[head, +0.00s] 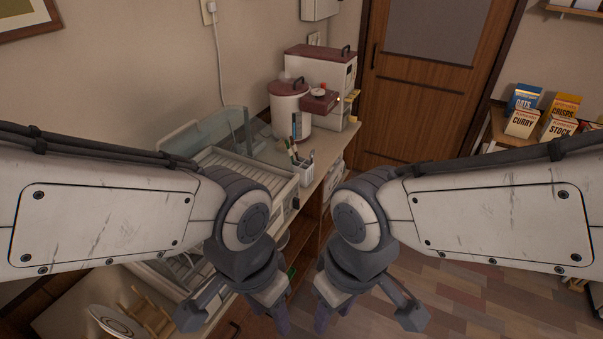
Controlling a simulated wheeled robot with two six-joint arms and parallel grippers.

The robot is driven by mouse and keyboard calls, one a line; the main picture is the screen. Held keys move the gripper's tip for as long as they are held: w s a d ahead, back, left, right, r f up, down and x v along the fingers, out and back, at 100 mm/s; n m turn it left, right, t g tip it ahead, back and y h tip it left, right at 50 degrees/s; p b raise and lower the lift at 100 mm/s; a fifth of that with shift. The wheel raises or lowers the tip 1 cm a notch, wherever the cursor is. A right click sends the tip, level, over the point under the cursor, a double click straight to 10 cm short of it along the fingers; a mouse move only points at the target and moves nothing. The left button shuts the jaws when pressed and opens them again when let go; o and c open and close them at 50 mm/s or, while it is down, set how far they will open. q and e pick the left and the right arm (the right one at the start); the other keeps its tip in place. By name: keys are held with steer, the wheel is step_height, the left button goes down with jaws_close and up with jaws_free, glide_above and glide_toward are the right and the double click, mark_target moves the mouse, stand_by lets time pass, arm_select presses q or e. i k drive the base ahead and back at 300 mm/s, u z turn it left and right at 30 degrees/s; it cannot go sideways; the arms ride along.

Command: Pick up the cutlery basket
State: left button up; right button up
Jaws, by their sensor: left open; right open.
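The cutlery basket (306,174) is a small white container with several utensils standing up in it. It stands on the counter in the head view, just right of the dish dryer (283,186). My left gripper (236,318) is open and empty, low in the view and nearer to me than the basket. My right gripper (368,319) is open and empty, to the right of the left one, over the floor side in the picture. Both are well apart from the basket. My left arm hides part of the dryer.
A white plate (115,322) and a wooden rack (150,318) lie at lower left. Several food boxes (522,122) stand on a shelf at right. The floor (470,280) at right is clear.

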mark_target(302, 172)
steer(key=z, duration=0.5)
steer(key=k, duration=1.2)
steer(key=z, duration=0.85)
steer(key=i, duration=2.6)
steer(key=u, duration=0.85)
steer(key=i, duration=1)
steer(key=u, duration=1.45)
steer(key=i, duration=0.65)
steer(key=u, duration=0.5)
